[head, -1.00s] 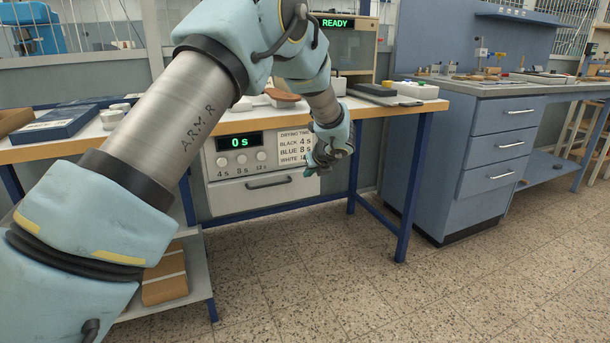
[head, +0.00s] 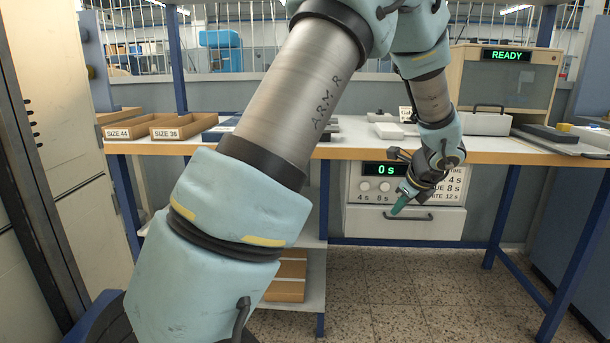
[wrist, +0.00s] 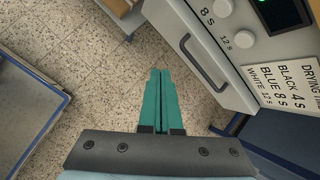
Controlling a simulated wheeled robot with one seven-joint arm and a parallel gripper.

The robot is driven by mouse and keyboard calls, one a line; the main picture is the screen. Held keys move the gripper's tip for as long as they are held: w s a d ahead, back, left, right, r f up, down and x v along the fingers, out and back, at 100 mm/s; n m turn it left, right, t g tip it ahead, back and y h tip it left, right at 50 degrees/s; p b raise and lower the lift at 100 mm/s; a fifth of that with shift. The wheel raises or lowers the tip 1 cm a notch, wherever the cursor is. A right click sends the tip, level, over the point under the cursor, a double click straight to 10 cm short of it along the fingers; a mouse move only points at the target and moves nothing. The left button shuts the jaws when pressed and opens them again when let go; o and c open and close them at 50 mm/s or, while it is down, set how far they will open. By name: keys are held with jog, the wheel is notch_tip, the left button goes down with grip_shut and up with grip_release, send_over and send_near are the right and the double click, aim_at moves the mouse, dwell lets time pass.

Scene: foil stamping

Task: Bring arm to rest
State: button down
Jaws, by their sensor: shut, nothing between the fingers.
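My arm crosses the middle of the head view, with my gripper (head: 398,209) hanging low at its far end, in front of the drying unit's drawer. In the wrist view the two green fingers of my gripper (wrist: 161,75) lie together, shut and empty, pointing over the speckled floor. The drawer handle (wrist: 205,62) is to the right of the fingertips and apart from them in that view.
The drying unit (head: 450,222) has a "0 s" display and a shut drawer, under the workbench (head: 500,157). A cabinet marked READY (head: 505,78) stands on the bench. Boxes labelled SIZE 44 (head: 128,131) and SIZE 36 (head: 170,132) are at left. Open floor lies below.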

jog(key=s+a+n+g, duration=0.2)
jog(key=a+n, duration=0.6)
jog(key=a, duration=0.5)
jog(key=s+a+n+g+h, duration=0.1)
jog(key=s+a+n+g, duration=0.2)
jog(key=s+a+n, duration=1.45)
notch_tip(320, 180, up, 19)
jog(key=w+a+n+p, duration=0.1)
jog(key=w+n+p, duration=0.1)
jog(key=p, duration=1.7)
jog(key=shift+w, duration=0.35)
